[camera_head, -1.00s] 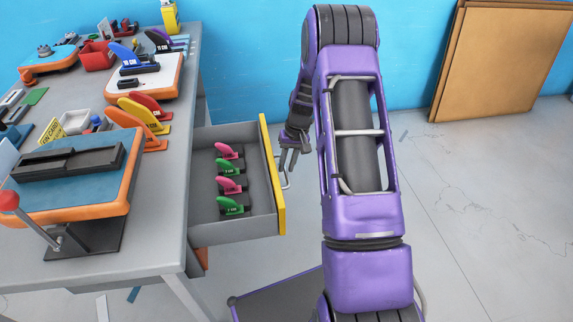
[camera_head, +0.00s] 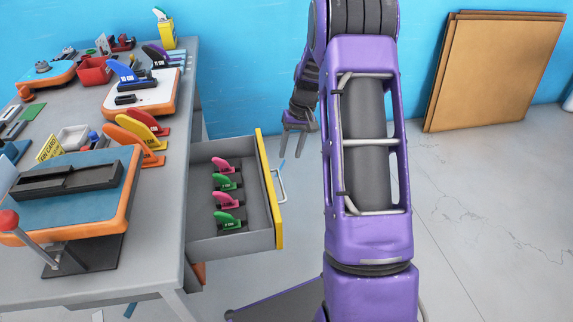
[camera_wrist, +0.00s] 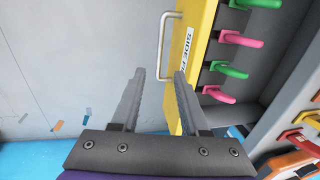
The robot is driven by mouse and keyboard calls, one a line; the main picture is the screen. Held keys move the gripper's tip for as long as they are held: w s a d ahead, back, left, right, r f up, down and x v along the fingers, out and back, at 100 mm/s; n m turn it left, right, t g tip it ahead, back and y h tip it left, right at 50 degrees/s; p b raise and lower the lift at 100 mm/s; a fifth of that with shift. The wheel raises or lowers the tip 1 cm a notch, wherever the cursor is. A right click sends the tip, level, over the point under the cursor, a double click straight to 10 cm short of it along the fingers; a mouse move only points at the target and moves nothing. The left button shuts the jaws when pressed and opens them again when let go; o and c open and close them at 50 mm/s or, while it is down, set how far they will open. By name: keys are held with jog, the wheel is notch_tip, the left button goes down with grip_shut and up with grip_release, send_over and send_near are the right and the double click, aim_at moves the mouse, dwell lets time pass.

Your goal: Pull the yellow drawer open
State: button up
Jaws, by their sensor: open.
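The yellow drawer (camera_head: 269,200) stands pulled out from the right side of the grey workbench, its inside showing. Its pale bar handle (camera_head: 281,187) is on the yellow front. My gripper (camera_head: 293,150) is open and empty, on the wall side of the handle and apart from it. In the wrist view, the two fingers (camera_wrist: 160,74) are spread with nothing between them. The handle (camera_wrist: 164,45) shows beyond the fingertips, and the yellow front (camera_wrist: 198,50) with a partly hidden label lies along the right finger.
Pink and green fins (camera_head: 227,182) lie in the drawer. The workbench (camera_head: 178,215) holds boards, orange, yellow and red fins (camera_head: 140,130), and a red bin (camera_head: 94,70). Brown panels (camera_head: 490,70) lean on the blue wall. The floor to the right is clear.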

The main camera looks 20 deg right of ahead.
jog(key=r, duration=0.2)
jog(key=d+r, duration=0.1)
jog(key=r, duration=0.2)
jog(key=shift+s+r, duration=0.1)
jog(key=shift+r, duration=0.25)
